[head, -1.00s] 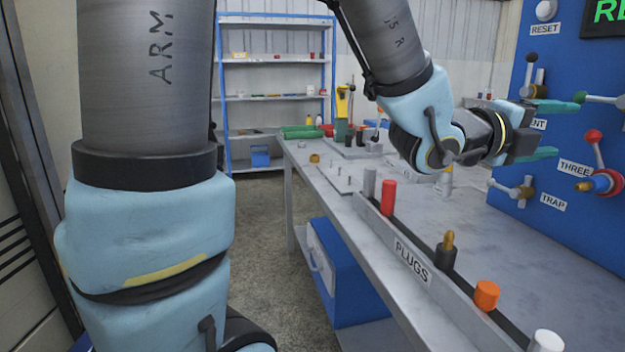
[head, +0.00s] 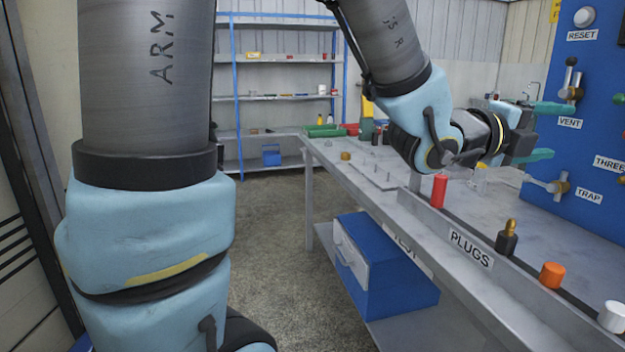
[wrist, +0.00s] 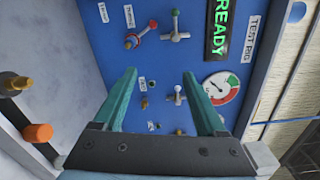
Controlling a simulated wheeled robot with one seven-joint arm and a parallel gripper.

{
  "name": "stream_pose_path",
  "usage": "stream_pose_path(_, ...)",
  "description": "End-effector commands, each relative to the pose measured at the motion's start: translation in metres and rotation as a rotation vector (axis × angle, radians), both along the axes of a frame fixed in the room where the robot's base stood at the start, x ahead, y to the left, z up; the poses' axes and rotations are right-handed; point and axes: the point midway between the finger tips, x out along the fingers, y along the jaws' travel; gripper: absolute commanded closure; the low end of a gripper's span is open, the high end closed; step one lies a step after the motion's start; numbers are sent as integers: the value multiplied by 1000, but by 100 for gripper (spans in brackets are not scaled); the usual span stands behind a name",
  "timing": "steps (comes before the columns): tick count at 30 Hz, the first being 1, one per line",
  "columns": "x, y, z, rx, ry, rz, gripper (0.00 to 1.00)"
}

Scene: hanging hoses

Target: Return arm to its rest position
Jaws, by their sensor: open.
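My gripper (head: 548,132) is open, with two green fingers spread apart and nothing between them. In the head view it is raised above the workbench, pointing right toward the blue panel (head: 545,203). In the wrist view my gripper (wrist: 162,95) faces the panel, with valves, a dial gauge (wrist: 221,88) and a green READY display (wrist: 217,25) beyond the fingers. My arm extends from the upper middle of the head view, bent at the wrist.
The workbench (head: 480,215) carries a PLUGS rack (head: 440,225) with a red plug (head: 438,190), an orange plug (head: 552,275) and a white plug (head: 612,316). A blue box (head: 385,270) sits beneath. Floor (head: 270,240) left of the bench is clear. Shelves (head: 280,95) stand behind.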

Motion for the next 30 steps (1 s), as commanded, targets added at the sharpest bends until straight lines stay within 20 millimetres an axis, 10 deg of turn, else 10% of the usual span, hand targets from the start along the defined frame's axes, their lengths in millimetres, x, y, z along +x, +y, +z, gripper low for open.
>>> stream_pose_path(17,86,68,-85,94,404,332,26)
stream_pose_path(23,129,137,-149,99,726,617,26)
stream_pose_path(30,147,270,-252,-29,1290,1161,26)
